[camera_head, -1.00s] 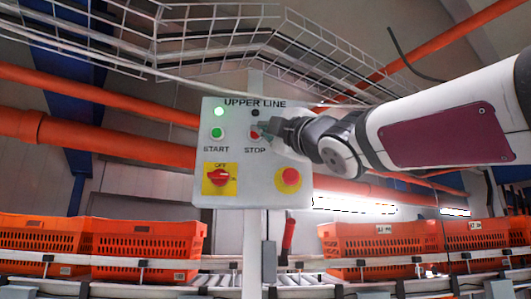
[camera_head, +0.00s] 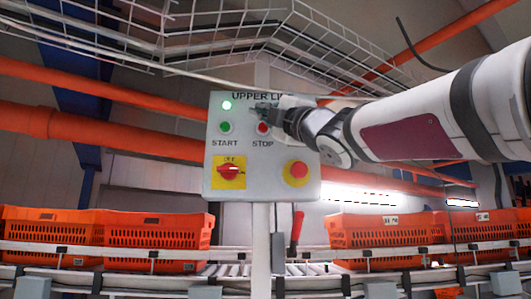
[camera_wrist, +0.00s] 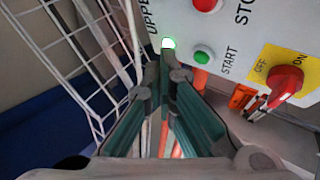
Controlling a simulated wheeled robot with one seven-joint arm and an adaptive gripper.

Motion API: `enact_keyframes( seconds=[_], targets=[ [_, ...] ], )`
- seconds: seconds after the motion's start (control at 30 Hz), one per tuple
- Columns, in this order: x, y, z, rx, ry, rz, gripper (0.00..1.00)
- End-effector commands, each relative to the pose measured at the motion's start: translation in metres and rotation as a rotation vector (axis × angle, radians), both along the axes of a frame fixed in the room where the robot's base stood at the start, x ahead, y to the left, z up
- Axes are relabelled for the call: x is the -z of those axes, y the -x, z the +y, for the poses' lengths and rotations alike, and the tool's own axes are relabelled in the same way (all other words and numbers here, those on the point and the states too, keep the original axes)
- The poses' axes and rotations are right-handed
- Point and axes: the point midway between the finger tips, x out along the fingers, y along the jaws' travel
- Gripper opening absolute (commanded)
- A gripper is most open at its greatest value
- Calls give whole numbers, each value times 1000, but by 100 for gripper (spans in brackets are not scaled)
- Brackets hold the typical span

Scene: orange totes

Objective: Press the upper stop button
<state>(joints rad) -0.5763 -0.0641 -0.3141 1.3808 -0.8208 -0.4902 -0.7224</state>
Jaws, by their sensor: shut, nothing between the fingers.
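The grey control panel (camera_head: 212,150) labelled "UPPER LINE" hangs on a post in the middle of the head view. Its red stop button (camera_head: 263,127) shows just below my gripper (camera_head: 262,109); in the wrist view the stop button (camera_wrist: 205,4) is cut by the top edge. The green start button (camera_head: 225,127) is left of it, and a lit green lamp (camera_head: 227,105) is above start. My gripper is shut and empty, its fingertips in front of the panel's upper part, above the stop button. I cannot tell whether the tips touch the panel.
A yellow-backed red rotary switch (camera_head: 230,171) and a red mushroom button (camera_head: 296,172) on yellow are lower on the panel. A wire cable tray (camera_head: 230,35) runs above. Orange totes (camera_head: 150,236) stand on conveyors below, left and right.

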Motion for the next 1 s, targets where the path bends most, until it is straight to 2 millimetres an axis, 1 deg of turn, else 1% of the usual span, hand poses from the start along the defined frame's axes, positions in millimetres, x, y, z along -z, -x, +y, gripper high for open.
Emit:
enact_keyframes(
  seconds=[0.03,0.2,0.4,0.6,1.0],
  targets=[
    [0,-7,2,1,2,2,0],
    [0,-30,3,2,2,1,0],
    [0,-49,4,1,2,0,0],
    [0,-57,4,0,0,0,0],
    [0,-58,4,0,0,0,0]
  ],
)
